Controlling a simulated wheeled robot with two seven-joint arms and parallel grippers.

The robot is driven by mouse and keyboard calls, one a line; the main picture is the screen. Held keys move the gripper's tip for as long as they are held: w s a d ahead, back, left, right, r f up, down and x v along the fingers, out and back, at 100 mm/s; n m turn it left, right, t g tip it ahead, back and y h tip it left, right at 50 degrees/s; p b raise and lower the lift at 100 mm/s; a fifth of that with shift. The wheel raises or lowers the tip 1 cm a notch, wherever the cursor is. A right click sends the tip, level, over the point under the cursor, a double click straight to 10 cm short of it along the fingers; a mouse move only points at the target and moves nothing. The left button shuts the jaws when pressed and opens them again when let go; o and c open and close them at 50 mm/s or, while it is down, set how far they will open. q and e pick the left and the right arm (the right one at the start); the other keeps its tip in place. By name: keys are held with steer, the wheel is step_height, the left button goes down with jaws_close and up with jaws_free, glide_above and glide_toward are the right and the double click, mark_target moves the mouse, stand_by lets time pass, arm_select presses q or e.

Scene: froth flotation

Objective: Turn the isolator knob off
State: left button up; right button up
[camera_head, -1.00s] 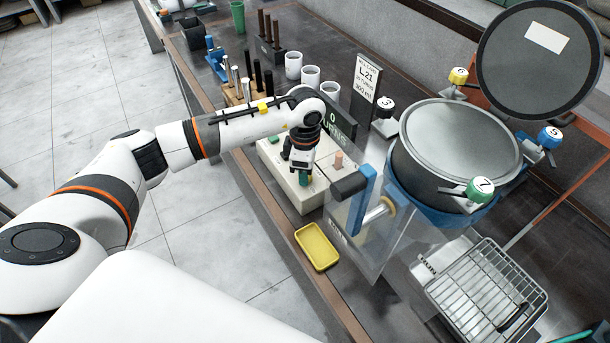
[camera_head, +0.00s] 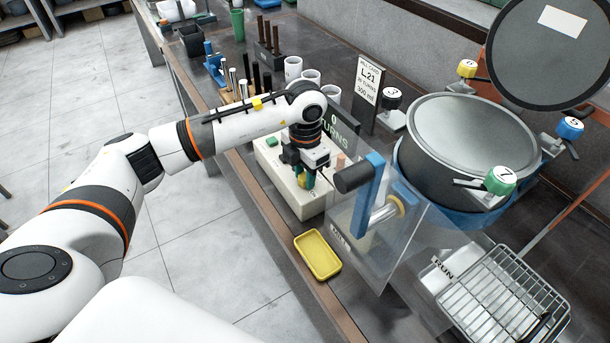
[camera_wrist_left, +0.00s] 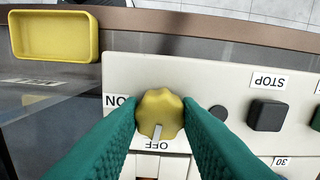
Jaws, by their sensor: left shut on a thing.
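The yellow isolator knob (camera_wrist_left: 160,112) sits on the pale control box (camera_wrist_left: 230,75). In the left wrist view its white pointer lies toward the OFF label (camera_wrist_left: 156,145). The ON label (camera_wrist_left: 118,101) is to the left of the knob. My left gripper (camera_wrist_left: 160,118) has its green fingers on either side of the knob, shut on it. In the head view my left gripper (camera_head: 309,183) points down at the box (camera_head: 272,163), and its fingers partly hide the knob. My right gripper is not in view.
A black STOP button (camera_wrist_left: 267,115) is right of the knob. A yellow tray (camera_head: 317,255) lies near the table edge. A clear guard (camera_head: 375,265) and a blue crank with a black handle (camera_head: 352,177) stand close on the right. The pot (camera_head: 450,150) is beyond.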

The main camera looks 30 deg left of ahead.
arm_select(q)
steer(key=shift+w+r+n, duration=0.1)
steer(key=shift+r+n, duration=0.1)
steer(key=shift+n, duration=0.2)
steer(key=o, duration=1)
steer(key=shift+f, duration=0.1)
steer(key=shift+r+b, duration=0.35)
step_height(320, 180, up, 11)
steer(key=b, duration=0.2)
steer(key=shift+r+b, duration=0.15)
steer(key=shift+b, duration=0.2)
